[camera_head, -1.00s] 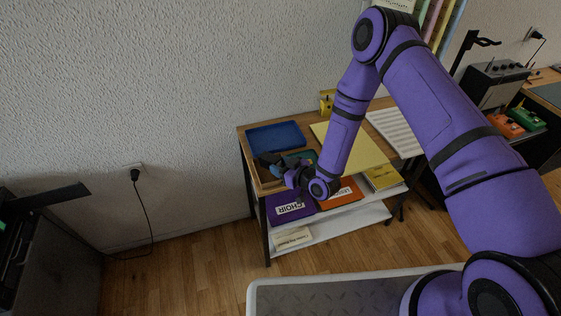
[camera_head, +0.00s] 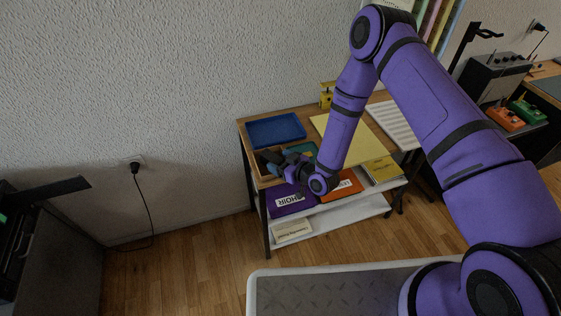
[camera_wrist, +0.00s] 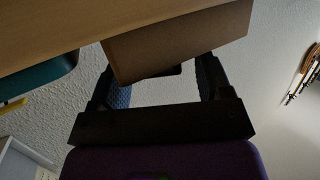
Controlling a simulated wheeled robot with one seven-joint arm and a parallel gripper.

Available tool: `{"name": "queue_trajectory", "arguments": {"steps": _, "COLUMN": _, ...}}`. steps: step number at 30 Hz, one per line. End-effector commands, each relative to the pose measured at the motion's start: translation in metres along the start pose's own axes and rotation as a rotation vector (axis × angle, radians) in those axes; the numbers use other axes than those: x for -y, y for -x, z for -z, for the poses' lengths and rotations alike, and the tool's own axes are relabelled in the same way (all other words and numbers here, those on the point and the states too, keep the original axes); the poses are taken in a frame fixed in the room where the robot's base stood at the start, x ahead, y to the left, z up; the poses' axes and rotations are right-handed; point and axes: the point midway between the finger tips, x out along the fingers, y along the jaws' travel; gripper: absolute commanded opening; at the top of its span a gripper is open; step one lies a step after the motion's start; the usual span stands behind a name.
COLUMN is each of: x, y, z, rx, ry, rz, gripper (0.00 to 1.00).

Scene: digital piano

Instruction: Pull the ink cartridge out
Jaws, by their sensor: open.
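I cannot make out an ink cartridge in either view. A dark machine (camera_head: 48,262), possibly a printer, stands at the left edge of the head view, with a small green spot on it. My gripper (camera_head: 268,163) is at the left end of the wooden table (camera_head: 325,112), by a low wooden box (camera_head: 267,179). In the wrist view, my gripper (camera_wrist: 160,68) has its two dark fingers wide apart. A brown panel (camera_wrist: 178,42) lies across the space between and beyond them; I cannot tell whether it touches a finger.
A wall outlet with a cable (camera_head: 134,166) is left of the table. Floor between machine and table is clear.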

Motion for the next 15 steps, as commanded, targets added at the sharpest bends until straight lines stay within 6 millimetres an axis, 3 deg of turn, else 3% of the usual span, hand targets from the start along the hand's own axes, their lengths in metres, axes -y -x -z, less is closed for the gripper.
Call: {"name": "queue_trajectory", "arguments": {"steps": 15, "x": 0.000, "y": 0.026, "z": 0.000, "rx": 0.000, "ry": 0.000, "rz": 0.000, "gripper": 0.72}}
